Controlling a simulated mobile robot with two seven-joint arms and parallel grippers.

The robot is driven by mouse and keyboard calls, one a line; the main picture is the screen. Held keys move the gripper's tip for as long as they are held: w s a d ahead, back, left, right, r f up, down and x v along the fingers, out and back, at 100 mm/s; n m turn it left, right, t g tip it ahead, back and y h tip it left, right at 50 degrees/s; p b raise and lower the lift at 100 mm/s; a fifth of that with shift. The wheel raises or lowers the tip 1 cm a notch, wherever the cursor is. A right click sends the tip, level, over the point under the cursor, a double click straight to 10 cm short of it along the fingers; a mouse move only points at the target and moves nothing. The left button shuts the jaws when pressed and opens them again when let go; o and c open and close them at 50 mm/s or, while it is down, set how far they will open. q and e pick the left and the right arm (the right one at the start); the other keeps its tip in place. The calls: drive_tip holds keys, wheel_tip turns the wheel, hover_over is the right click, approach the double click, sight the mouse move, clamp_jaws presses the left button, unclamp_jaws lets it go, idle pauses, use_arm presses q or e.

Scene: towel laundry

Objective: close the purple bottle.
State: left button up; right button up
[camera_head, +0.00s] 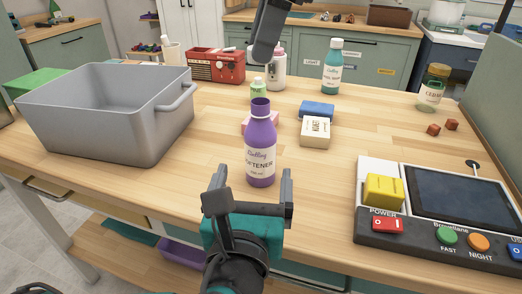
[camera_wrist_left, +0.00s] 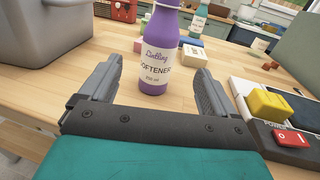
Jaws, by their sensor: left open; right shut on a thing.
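The purple softener bottle (camera_head: 261,150) stands upright on the wooden table, its neck uncapped at the top. It also shows in the left wrist view (camera_wrist_left: 157,60), with its top cut off. My left gripper (camera_head: 252,185) is open just in front of the bottle, its fingers pointing toward it and spread wider than it. The bottle is beyond the fingertips, not clasped. My right gripper (camera_head: 264,52) is at the top, above and behind the bottle. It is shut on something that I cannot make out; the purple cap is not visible.
A grey tub (camera_head: 105,115) stands left. Behind the bottle are a small green bottle (camera_head: 258,90), a white bottle (camera_head: 279,68), a blue sponge (camera_head: 317,109) and a soap box (camera_head: 315,132). A control panel (camera_head: 440,205) with a yellow block (camera_head: 384,190) lies right.

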sight(262, 137)
use_arm(q)
drive_tip(key=w, duration=0.4)
drive_tip(key=w+d, duration=0.1)
drive_tip(key=w, duration=0.7)
drive_tip(key=shift+d, duration=0.15)
drive_tip(key=c, duration=1.5)
use_arm(e)
drive_tip(key=shift+f, duration=2.5)
